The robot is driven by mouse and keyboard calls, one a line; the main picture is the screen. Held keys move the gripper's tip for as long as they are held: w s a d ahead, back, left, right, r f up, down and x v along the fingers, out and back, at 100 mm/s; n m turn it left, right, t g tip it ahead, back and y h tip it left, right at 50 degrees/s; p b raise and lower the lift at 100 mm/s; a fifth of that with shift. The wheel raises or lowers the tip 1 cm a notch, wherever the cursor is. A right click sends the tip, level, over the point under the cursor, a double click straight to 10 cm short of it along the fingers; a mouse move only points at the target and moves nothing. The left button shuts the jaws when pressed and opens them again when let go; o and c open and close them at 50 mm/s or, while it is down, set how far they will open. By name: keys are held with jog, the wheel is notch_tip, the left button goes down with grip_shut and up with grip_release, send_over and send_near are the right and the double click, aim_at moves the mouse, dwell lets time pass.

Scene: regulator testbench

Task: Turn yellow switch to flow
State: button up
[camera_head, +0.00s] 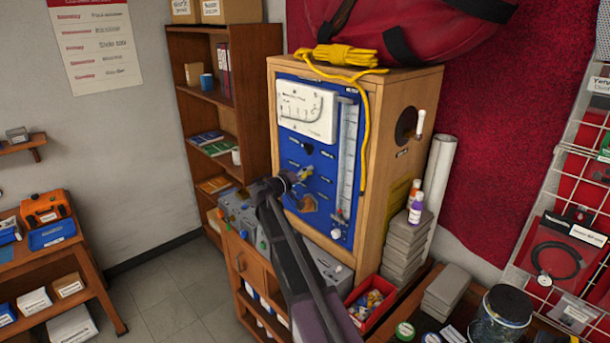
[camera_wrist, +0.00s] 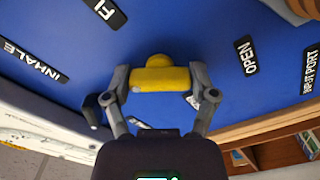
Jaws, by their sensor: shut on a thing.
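The yellow switch (camera_wrist: 160,79) sits on the blue panel (camera_wrist: 205,30), seen close up in the wrist view. My gripper (camera_wrist: 161,82) has one finger on each side of the switch and is shut on it. A label reading "FL" (camera_wrist: 105,8), cut off at the top edge, lies above left of the switch.
The wooden cabinet (camera_head: 388,150) stands on a bench with a grey control box (camera_head: 240,215) at its left. A yellow rope (camera_head: 364,150) hangs down the cabinet's front right edge. Grey blocks (camera_head: 403,250) and a red bin (camera_head: 372,300) stand at the right.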

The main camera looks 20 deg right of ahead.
jog(key=shift+m, duration=1.1)
jog(key=o, duration=1)
jog(key=shift+d, duration=0.1)
jog(key=v, duration=1.2)
jog(key=shift+s+f, duration=0.15)
